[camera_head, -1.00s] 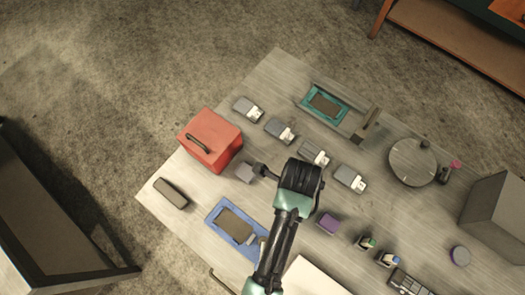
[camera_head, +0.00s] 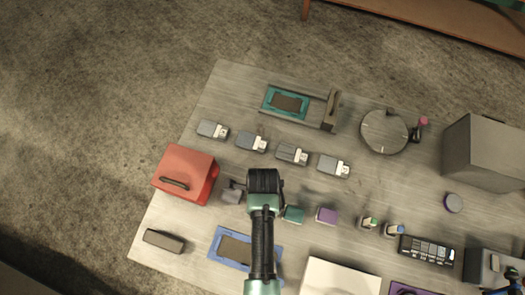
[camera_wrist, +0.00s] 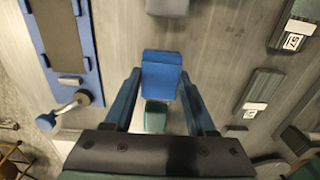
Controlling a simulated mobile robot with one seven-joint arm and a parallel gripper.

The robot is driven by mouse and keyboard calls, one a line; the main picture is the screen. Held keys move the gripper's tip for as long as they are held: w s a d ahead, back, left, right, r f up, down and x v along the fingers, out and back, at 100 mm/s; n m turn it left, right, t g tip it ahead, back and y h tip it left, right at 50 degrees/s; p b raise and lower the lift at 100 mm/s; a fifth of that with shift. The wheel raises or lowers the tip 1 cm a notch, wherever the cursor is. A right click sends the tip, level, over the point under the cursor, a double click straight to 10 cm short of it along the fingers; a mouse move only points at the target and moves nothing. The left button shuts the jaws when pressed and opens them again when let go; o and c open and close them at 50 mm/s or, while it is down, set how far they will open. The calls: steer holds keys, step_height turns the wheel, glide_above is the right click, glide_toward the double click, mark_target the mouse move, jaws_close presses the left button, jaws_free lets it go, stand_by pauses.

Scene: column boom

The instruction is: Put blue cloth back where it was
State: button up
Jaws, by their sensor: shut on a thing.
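My gripper (camera_wrist: 160,82) is shut on a small blue block-like piece (camera_wrist: 161,70), which I take to be the blue cloth. It sits between the fingertips above the table. In the head view my dark wrist and arm hide the gripper and the blue piece. A teal block (camera_head: 293,214) is on the table just right of my wrist; it also shows between the fingers in the wrist view (camera_wrist: 155,118). A grey block (camera_head: 232,193) lies just left of my wrist, and a purple block (camera_head: 327,216) lies farther right.
A red box (camera_head: 187,174) stands at the left. A blue tray (camera_head: 219,250) lies partly under my arm. Several grey labelled cartridges (camera_head: 250,142) form a row behind. A round dial plate (camera_head: 384,132) and a grey box (camera_head: 487,150) stand at the right.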

steer(key=shift+f, duration=1.1)
steer(key=shift+f, duration=0.2)
steer(key=o, duration=1.3)
steer(key=shift+r, duration=0.15)
